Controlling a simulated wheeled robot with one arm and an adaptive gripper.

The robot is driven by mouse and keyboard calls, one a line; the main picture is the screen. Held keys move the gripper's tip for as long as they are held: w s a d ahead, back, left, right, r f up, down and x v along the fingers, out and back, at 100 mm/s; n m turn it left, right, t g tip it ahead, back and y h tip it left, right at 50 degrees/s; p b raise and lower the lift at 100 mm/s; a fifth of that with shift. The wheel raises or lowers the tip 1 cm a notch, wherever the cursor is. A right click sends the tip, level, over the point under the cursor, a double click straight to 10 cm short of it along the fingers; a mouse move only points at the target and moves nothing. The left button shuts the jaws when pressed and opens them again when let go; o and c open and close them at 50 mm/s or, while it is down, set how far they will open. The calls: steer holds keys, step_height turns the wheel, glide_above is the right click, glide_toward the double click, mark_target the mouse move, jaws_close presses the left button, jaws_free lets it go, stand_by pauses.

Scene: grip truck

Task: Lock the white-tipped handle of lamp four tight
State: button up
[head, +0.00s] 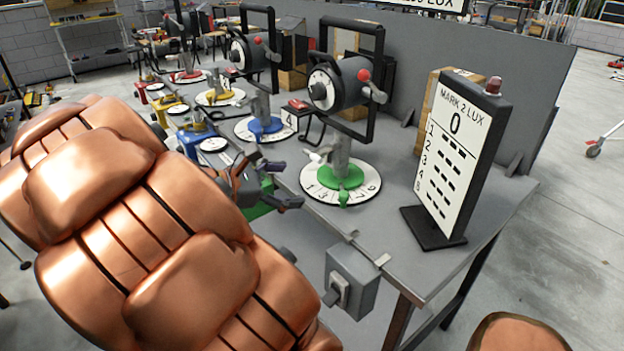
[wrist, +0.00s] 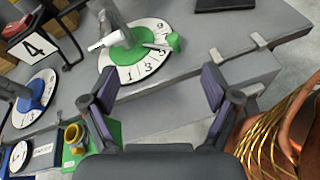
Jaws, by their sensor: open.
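The lamp with the green base (head: 343,178) stands on a white numbered dial (head: 318,190) near the bench's front edge; a sign with a 4 (head: 289,122) is to its left. Its white-tipped handle (head: 318,156) sticks out low on the post, towards the left. In the wrist view the white tip (wrist: 97,45) shows above the green hub (wrist: 126,52), at upper left. My gripper (head: 285,184) is open and empty, in front and to the left of the dial, apart from the handle. In the wrist view its fingers (wrist: 157,85) frame bare bench edge.
Lamps with blue (head: 260,128), yellow (head: 218,97) and red bases stand further back. A lux display (head: 455,150) stands to the right. A grey switch box (head: 350,283) hangs on the bench front.

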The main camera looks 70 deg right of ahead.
mark_target(310, 156)
steer(key=w+d+f+n+h+b, duration=0.2)
steer(key=w+d+n+h+b, duration=0.25)
steer(key=d, duration=0.35)
steer(key=shift+g, duration=0.3)
steer(key=shift+x, duration=3.95)
steer(key=shift+s+a+r, duration=0.1)
steer(key=shift+s, duration=0.05)
steer(key=c, duration=1.2)
steer(key=shift+o, duration=0.2)
